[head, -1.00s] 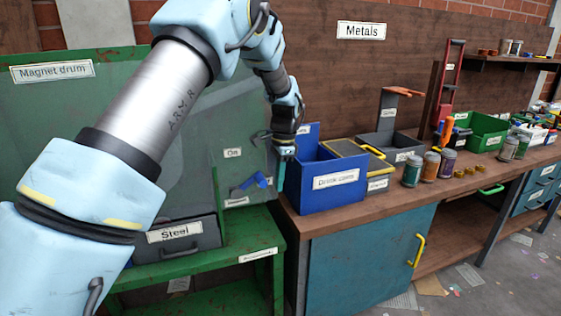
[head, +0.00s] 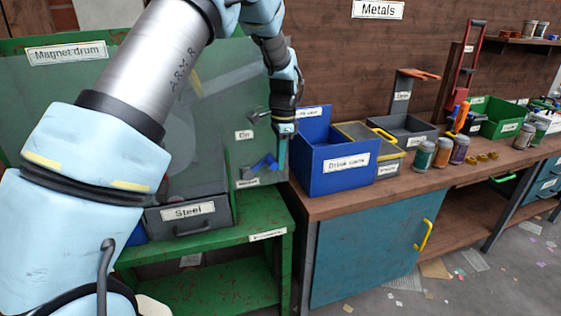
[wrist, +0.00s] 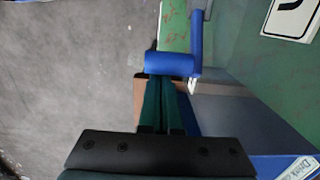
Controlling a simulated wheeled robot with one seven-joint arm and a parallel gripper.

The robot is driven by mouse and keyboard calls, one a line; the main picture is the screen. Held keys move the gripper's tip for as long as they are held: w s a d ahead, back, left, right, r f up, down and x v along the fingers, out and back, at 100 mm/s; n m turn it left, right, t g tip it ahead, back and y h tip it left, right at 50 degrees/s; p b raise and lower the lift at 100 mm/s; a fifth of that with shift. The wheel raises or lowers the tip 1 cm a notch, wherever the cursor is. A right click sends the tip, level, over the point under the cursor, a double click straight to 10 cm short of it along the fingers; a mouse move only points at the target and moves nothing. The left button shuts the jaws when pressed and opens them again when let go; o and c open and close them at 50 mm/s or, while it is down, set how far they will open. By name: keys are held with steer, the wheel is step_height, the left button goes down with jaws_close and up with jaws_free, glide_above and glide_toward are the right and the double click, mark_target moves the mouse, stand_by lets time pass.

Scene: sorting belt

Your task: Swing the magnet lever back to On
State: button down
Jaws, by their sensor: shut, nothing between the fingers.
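The magnet lever (head: 264,162) is a blue handle on the green Magnet drum panel (head: 65,85). It sits low, below the On label (head: 243,134) and just above a lower label (head: 247,183) too small to read. My gripper (head: 281,168) is shut and empty, fingers pointing down, just right of the lever. In the wrist view the blue lever's grip (wrist: 172,64) lies across the ends of the teal fingers (wrist: 163,80). They look very close to it; I cannot tell whether they touch.
A blue Drink cans bin (head: 325,178) stands on the bench close to the right of my gripper. A grey Steel drawer (head: 188,218) sits below the drum on the green stand (head: 265,215). Jars (head: 425,155) stand farther right along the bench.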

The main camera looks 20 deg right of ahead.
mark_target(269, 162)
steer(key=shift+w+a+r+h+b, duration=0.2)
steer(key=shift+a+r+h+b, duration=0.5)
steer(key=shift+h+b, duration=0.55)
steer(key=a+h+b, duration=0.1)
steer(key=h+b, duration=0.1)
steer(key=b, duration=0.1)
steer(key=a+r+h+b, duration=0.1)
steer(key=a+b, duration=0.1)
steer(key=b, duration=0.2)
steer(key=a+r+h+b, duration=0.1)
steer(key=a+h+b, duration=0.1)
steer(key=b, duration=0.2)
steer(key=shift+w+r+g+h, duration=0.1)
steer(key=shift+w+g+h, duration=0.2)
steer(key=shift+g+h, duration=0.1)
steer(key=shift+a+r+b, duration=0.15)
steer(key=shift+r+b, duration=0.05)
steer(key=shift+b, duration=0.35)
steer(key=shift+w+a+r+b, duration=0.1)
steer(key=shift+a+r+b, duration=0.1)
steer(key=shift+a+b, duration=0.3)
steer(key=shift+a+r+b, duration=0.15)
steer(key=shift+a+b, duration=0.2)
steer(key=shift+a, duration=0.1)
